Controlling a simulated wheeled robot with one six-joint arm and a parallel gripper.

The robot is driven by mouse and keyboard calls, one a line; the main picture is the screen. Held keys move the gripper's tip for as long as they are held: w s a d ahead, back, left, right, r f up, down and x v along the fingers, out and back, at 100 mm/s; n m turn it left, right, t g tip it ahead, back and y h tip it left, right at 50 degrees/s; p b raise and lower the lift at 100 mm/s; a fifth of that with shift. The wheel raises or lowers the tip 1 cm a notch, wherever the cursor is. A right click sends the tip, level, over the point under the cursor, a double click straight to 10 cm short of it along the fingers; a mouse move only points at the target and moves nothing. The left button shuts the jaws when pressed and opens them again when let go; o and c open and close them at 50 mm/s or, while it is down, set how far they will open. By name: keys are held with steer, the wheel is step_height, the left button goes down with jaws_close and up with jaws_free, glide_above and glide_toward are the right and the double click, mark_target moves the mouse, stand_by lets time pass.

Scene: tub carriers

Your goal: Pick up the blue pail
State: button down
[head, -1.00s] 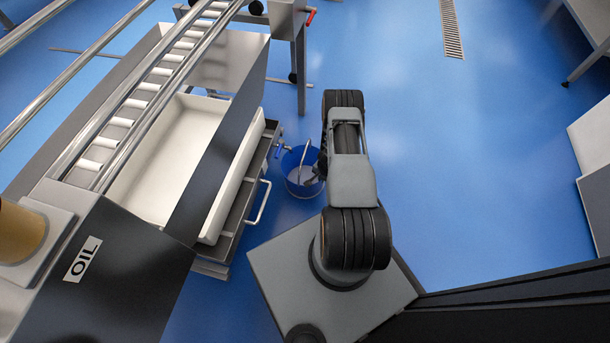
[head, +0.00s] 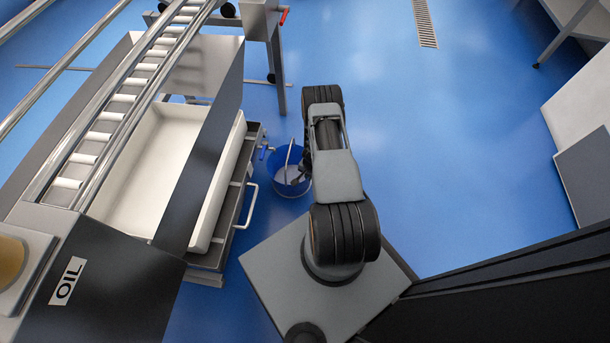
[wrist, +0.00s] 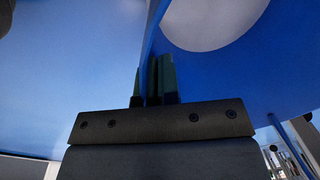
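The blue pail (head: 293,186) stands near the drawer, left of my arm, its inside pale and its thin handle raised. My arm hides part of its right side. In the wrist view the pail's blue wall (wrist: 205,75) fills the right side, with a pale round area inside it. My gripper (wrist: 147,82) has its dark green fingers close together at the pail's rim, one on each side of the thin wall, and it looks shut on it. The head view mostly hides the fingers behind my arm.
A metal drawer with a handle (head: 249,207) sits just left of the pail. A white tray (head: 222,190) and a roller conveyor (head: 110,115) lie further left, by a dark box marked OIL (head: 120,280). Blue floor (head: 430,150) is open on the right.

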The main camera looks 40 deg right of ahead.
steer(key=shift+w+r, duration=0.1)
steer(key=shift+r, duration=0.45)
step_height(320, 180, up, 2)
steer(key=shift+d+r+p, duration=0.1)
steer(key=shift+r+p, duration=0.15)
steer(key=shift+p, duration=0.45)
steer(key=s+d+r+p, duration=0.4)
steer(key=s+d+r, duration=0.5)
steer(key=d, duration=0.1)
steer(key=shift+s+d, duration=0.15)
steer(key=shift+d, duration=0.05)
steer(key=shift+r, duration=0.1)
